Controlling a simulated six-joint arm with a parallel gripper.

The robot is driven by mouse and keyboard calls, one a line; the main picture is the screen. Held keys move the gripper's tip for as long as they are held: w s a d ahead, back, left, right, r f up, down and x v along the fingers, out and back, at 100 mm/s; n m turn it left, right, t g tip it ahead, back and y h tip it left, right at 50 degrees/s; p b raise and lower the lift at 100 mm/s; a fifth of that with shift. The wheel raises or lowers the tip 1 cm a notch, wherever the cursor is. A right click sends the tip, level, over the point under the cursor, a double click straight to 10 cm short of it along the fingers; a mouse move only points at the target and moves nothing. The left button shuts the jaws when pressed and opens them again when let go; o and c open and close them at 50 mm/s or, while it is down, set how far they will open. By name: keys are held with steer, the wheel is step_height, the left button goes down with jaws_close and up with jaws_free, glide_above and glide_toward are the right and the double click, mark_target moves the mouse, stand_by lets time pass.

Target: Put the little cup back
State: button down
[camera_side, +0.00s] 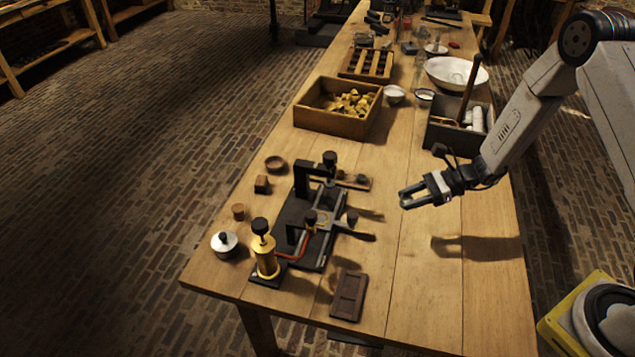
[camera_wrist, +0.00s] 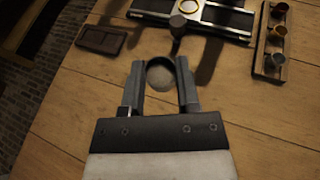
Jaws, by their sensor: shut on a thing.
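My gripper (camera_side: 405,198) hangs above the table, right of the black apparatus, with its jaws apart by a cup's width. In the wrist view the fingers (camera_wrist: 160,80) are shut on the little cup (camera_wrist: 161,76), a small round cup with a dark rim and a greyish inside. In the side view the cup is too small to make out. A narrow wooden rack (camera_wrist: 262,66) with small cups in a row is at the right of the wrist view. The same rack (camera_side: 366,185) lies beside the apparatus in the side view, partly hidden by it.
The black apparatus (camera_side: 290,215) with posts and dark knobs stands left of my gripper, beside a brass cylinder (camera_side: 265,258). A dark wooden tray (camera_side: 348,296) lies in front. A box of yellow pieces (camera_side: 315,118) and a grey toolbox (camera_side: 445,140) stand farther back. Bare table lies below my gripper.

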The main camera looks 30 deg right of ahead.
steer(key=w+f, duration=0.2)
steer(key=w, duration=0.3)
glide_above(378, 211)
steer(key=s, duration=0.2)
steer(key=f, duration=0.4)
steer(key=shift+w+f, duration=0.15)
steer(key=shift+w, duration=0.1)
steer(key=shift+w+f, duration=0.5)
steer(key=shift+f, duration=0.05)
steer(key=shift+w+f, duration=0.3)
steer(key=shift+f, duration=1.5)
steer(key=shift+f, duration=0.1)
steer(key=shift+c, duration=1.7)
jaws_free()
